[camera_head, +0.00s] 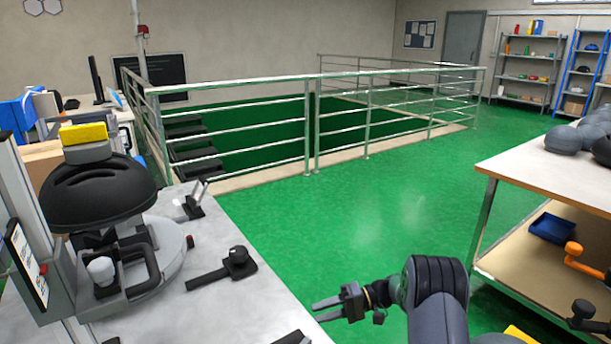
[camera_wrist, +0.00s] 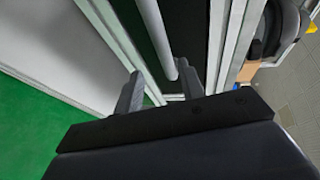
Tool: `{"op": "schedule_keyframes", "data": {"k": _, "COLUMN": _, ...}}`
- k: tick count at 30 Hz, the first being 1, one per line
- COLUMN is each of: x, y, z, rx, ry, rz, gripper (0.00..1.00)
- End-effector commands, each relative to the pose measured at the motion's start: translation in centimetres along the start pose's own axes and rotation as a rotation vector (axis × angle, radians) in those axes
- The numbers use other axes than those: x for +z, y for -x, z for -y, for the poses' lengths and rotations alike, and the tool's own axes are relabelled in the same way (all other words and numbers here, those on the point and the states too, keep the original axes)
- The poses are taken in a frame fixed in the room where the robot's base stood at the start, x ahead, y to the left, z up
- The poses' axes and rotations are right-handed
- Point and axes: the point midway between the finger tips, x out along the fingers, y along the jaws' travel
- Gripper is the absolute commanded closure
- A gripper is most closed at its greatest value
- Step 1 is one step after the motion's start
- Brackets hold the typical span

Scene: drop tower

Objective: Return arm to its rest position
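My gripper (camera_head: 316,311) is at the bottom centre of the head view, beside the right edge of the grey table (camera_head: 240,300). Its two fingers point left and stand apart with nothing between them. My dark grey arm curves up behind it at the lower right. In the wrist view the gripper (camera_wrist: 158,72) also shows its two fingers spread. A pale pole (camera_wrist: 157,30) shows beyond them, apart from the fingers as far as I can tell.
A drop tower with a black helmet (camera_head: 95,192) and a yellow block (camera_head: 83,133) stands on the table at left. A black handled tool (camera_head: 232,264) lies on the table. A workbench (camera_head: 555,172) with grey helmets stands right. Green floor lies clear between.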

Motion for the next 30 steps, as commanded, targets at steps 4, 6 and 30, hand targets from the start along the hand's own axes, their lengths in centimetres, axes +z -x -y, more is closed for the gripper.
{"op": "schedule_keyframes", "data": {"k": 4, "x": 0.0, "y": 3.2, "z": 0.1, "rx": 0.001, "ry": 0.001, "rz": -0.004, "gripper": 0.62}}
{"op": "schedule_keyframes", "data": {"k": 6, "x": 0.0, "y": 4.7, "z": 0.0, "rx": 0.001, "ry": 0.000, "rz": -0.004, "gripper": 0.62}}
{"op": "schedule_keyframes", "data": {"k": 30, "x": -1.3, "y": 6.7, "z": 5.7, "rx": 0.304, "ry": 0.162, "rz": 0.046, "gripper": 0.62}}
